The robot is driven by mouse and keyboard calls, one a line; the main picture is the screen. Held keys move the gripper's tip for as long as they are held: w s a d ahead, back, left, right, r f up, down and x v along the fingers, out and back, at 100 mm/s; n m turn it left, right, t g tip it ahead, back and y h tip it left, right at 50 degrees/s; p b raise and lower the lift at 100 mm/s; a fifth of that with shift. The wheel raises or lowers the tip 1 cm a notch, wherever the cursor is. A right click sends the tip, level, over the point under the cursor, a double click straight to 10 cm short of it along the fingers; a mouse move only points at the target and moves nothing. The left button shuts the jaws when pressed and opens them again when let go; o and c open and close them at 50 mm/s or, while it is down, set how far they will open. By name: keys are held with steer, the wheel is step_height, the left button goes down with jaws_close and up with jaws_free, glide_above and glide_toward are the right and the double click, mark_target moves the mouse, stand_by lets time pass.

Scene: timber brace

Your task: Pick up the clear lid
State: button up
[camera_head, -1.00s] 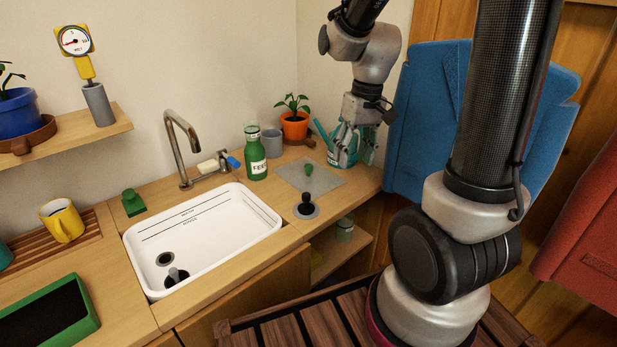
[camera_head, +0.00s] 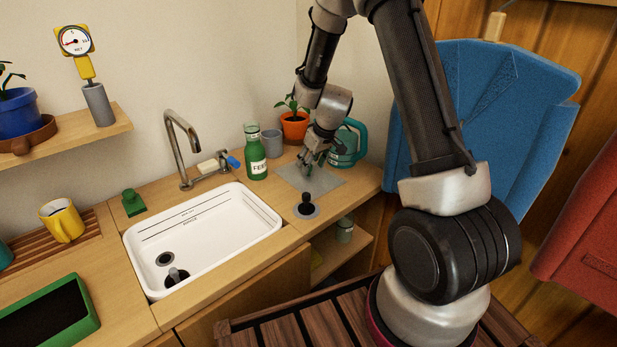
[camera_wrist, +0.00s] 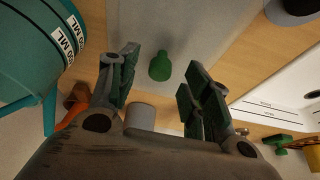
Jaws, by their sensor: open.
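The clear lid (camera_head: 325,182) is a flat, greyish see-through pane lying on the wooden counter right of the sink. In the wrist view the pane (camera_wrist: 200,25) fills the upper middle, with its green knob (camera_wrist: 160,66) standing between my fingers. My gripper (camera_head: 309,164) is over the lid, pointing down. In the wrist view its green-padded fingers (camera_wrist: 160,85) are spread on both sides of the knob, with gaps on each side. The knob is mostly hidden by my gripper in the head view.
A teal watering can (camera_head: 346,148) stands close to the right of my gripper. An orange plant pot (camera_head: 295,127), a grey cup (camera_head: 271,143) and a green bottle (camera_head: 256,160) stand behind and left. A black plunger-like knob (camera_head: 306,204) is in front, beside the white sink (camera_head: 215,235).

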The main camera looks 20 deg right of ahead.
steer(key=shift+x, duration=1.25)
jaws_close()
